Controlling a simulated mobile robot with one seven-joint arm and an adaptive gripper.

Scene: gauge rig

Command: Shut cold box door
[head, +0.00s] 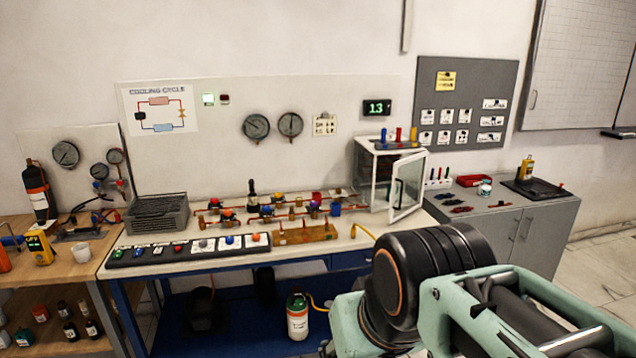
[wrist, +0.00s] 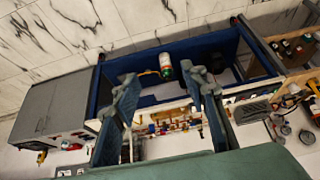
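The cold box (head: 362,173) is a white cabinet at the right end of the blue workbench in the head view. Its glazed door (head: 409,187) with a white frame stands open, swung out toward the front right. My gripper (wrist: 163,78) shows in the wrist view with its two blue fingers wide apart and nothing held between them. The gripper is outside the head view, where only my arm shows at the lower right. The wrist view looks at the bench upside down, and the cold box cannot be made out clearly there behind the fingers.
Colored bottles (head: 399,135) stand on top of the box. A manifold of pipes and valves (head: 270,208) and a button panel (head: 190,249) occupy the bench to its left. A grey cabinet (head: 500,225) with small tools stands to the right.

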